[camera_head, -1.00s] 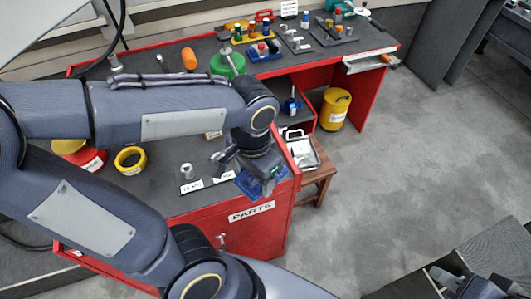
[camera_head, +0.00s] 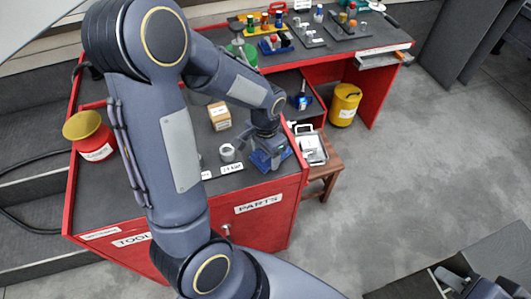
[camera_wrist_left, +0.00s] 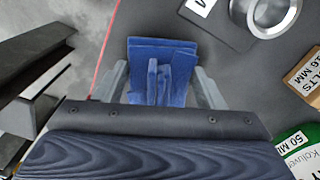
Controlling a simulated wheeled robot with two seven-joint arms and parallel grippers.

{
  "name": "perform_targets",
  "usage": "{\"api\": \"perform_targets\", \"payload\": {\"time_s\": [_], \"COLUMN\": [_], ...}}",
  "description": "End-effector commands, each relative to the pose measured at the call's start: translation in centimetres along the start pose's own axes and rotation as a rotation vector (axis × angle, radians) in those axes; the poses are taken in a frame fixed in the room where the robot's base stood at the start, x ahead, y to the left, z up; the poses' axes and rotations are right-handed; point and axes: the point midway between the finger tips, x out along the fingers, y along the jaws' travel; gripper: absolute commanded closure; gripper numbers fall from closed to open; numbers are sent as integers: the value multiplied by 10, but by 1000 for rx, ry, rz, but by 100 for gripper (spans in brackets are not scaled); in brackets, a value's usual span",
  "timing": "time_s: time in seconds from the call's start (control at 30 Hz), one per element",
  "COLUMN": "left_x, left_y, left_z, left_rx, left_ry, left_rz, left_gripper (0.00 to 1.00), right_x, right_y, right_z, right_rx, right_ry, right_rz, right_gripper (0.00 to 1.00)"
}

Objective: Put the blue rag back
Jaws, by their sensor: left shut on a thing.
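The blue rag (camera_head: 263,163) is at the right front corner of the red parts bench (camera_head: 150,215). My left gripper (camera_head: 268,152) is shut on it. In the left wrist view the rag (camera_wrist_left: 162,57) shows a raised fold pinched between the two fingers, with a flatter part spread beyond them, over the dark bench top inside the red edge. I cannot tell whether its underside touches the bench top. My right gripper (camera_head: 468,284) shows at the lower right corner of the head view, partly cut off; its jaws are unclear.
A grey metal ring (camera_head: 227,152), a white label (camera_head: 232,168) and a cardboard box (camera_head: 219,115) lie left of the rag. A red container with a yellow top (camera_head: 92,138) stands at left. A wooden stool with a metal tray (camera_head: 311,148) stands right of the bench; a yellow barrel (camera_head: 344,104) is beyond.

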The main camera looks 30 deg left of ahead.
Motion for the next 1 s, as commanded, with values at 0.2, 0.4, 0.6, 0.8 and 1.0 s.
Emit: {"api": "perform_targets", "payload": {"time_s": [0.2,0.4,0.6,0.8,1.0], "left_x": [2,7,5,5,-9], "left_y": [0,0,0,0,0], "left_z": [0,0,0,0,-1], "left_rx": [0,0,0,0,-1], "left_ry": [1,1,1,1,5], "left_rz": [0,0,0,0,-1], "left_gripper": [62,62,15,15,15], "right_x": [0,4,2,2,-1], "right_y": [0,2,1,1,0], "right_z": [0,2,1,1,-1], "right_rx": [0,0,0,0,0], "right_ry": [0,0,0,0,0], "right_rz": [0,0,0,0,0], "right_gripper": [68,68,68,68,68]}}
